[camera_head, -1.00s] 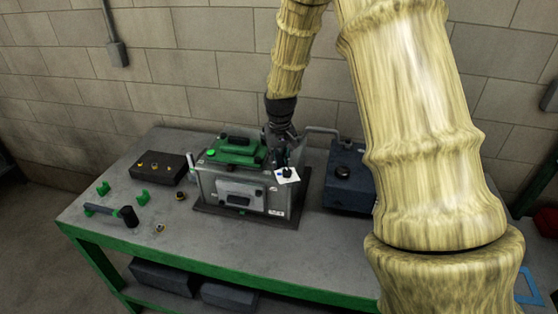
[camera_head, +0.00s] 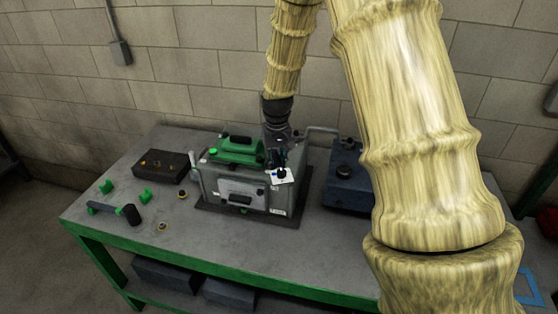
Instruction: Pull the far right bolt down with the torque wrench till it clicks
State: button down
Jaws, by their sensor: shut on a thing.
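The grey engine block (camera_head: 227,188) with a green cover (camera_head: 236,152) stands on a dark plate on the bench. My gripper (camera_head: 277,160) points down over the engine's right end and is shut. What it holds is small, dark and partly hidden; I take it to be the torque wrench, but its shape cannot be made out. A white tag (camera_head: 286,178) with a blue mark shows just below my gripper, beside the engine's top right corner. The far right bolt cannot be made out; my gripper and the tag cover that area.
A dark block with small fittings (camera_head: 160,166), green supports (camera_head: 146,194) and a black-headed tool (camera_head: 131,214) lie on the left of the green-edged bench (camera_head: 190,258). A dark blue box (camera_head: 346,190) stands right of the engine. A wall is close behind.

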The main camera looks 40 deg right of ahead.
jog(key=shift+w+a+r, duration=0.1)
jog(key=shift+w+a, duration=0.15)
jog(key=shift+a, duration=0.1)
jog(key=shift+w+a+m, duration=0.15)
jog(key=shift+a+m, duration=0.1)
jog(key=shift+m, duration=0.05)
jog(key=shift+w+a, duration=0.1)
jog(key=shift+a, duration=0.05)
dwell(0.4)
jog(key=shift+w+a+m, duration=0.15)
jog(key=shift+a+m, duration=0.05)
jog(key=shift+m, duration=0.1)
jog(key=shift+a, duration=0.15)
jog(key=shift+w+a+m, duration=0.2)
jog(key=shift+a+m, duration=0.05)
jog(key=shift+m, duration=0.05)
jog(key=shift+w+a, duration=0.15)
jog(key=shift+a, duration=0.05)
dwell(0.4)
jog(key=shift+w+a+m, duration=0.1)
jog(key=shift+a+m, duration=0.1)
jog(key=shift+m, duration=0.1)
jog(key=shift+w+a, duration=0.1)
